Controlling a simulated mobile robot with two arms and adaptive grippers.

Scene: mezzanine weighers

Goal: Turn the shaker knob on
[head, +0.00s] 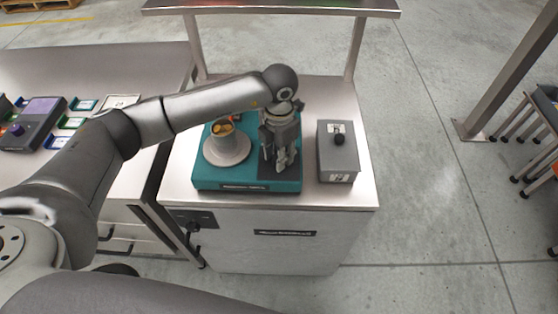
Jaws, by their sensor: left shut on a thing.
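The shaker is a teal box (214,177) on the metal bench in the middle of the head view. A pale round dish holder (228,150) with a cup of orange-brown material (223,127) stands on its left part. A dark panel covers its right part. My left gripper (284,165) reaches down over this dark panel, fingers pointing down. It is shut on the shaker knob, which the fingers hide. I cannot tell which way the knob is turned. My right gripper is not in view.
A grey box (336,165) with a black knob (339,139) stands close right of the shaker. A shelf (270,5) on posts rises behind. On the left bench lie a dark device (35,122) and small blue and green trays. Open floor lies to the right.

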